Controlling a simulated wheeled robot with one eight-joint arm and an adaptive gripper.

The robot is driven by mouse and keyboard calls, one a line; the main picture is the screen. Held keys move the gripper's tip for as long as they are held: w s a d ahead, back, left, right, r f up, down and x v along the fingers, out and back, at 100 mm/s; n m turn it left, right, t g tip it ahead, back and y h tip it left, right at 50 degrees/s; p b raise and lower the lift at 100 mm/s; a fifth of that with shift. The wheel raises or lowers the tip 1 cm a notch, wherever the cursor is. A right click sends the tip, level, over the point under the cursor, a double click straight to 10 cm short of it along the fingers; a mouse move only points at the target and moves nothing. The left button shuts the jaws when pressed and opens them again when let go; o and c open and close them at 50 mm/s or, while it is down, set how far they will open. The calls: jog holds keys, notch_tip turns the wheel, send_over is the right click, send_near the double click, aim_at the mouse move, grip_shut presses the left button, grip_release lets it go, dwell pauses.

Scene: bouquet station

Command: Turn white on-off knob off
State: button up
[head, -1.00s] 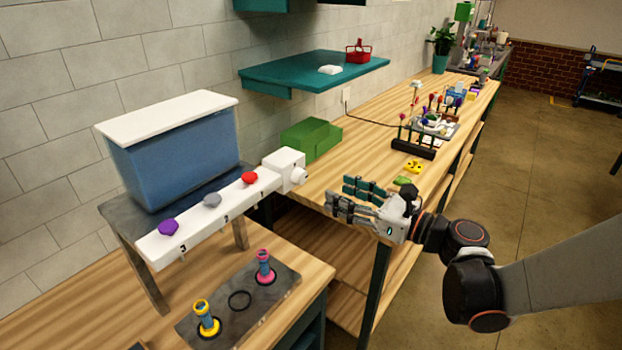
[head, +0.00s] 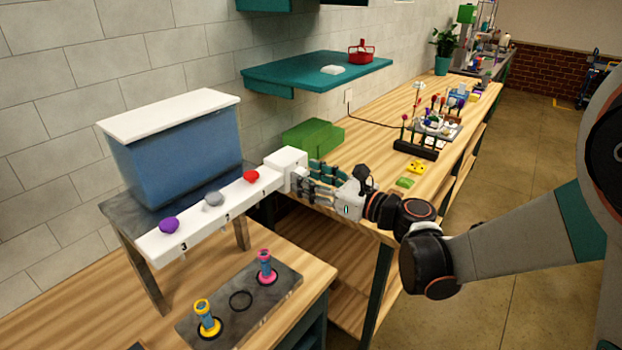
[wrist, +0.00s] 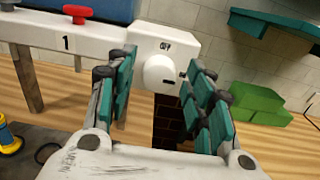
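The white on-off knob sits on the white box (head: 285,156) at the right end of the long white bar. In the wrist view the round white knob (wrist: 160,74) shows on the face of the white box (wrist: 152,37), with a small dark mark at its right edge. My gripper (head: 305,180) is open, its teal-padded fingers close to the knob. In the wrist view my gripper (wrist: 160,85) has one finger on each side of the knob. I cannot tell if either finger touches it. In the head view the fingers largely hide the knob.
The white bar carries a red knob (head: 251,176), a grey knob (head: 213,199) and a purple knob (head: 169,225). A blue tank (head: 180,155) stands behind it. Green blocks (head: 312,136) lie on the bench behind my gripper. A teal shelf (head: 310,74) hangs above.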

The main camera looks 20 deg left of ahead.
jog(key=c, duration=0.8)
jog(key=shift+n, duration=0.3)
jog(key=shift+s+f+n+b, duration=0.1)
jog(key=shift+n+b, duration=0.9)
jog(key=shift+n, duration=3.3)
jog(key=shift+s+f+n+b, duration=0.1)
jog(key=shift+n+b, duration=0.85)
jog(key=shift+n, duration=3.35)
jog(key=o, duration=1.1)
jog(key=shift+a, duration=0.1)
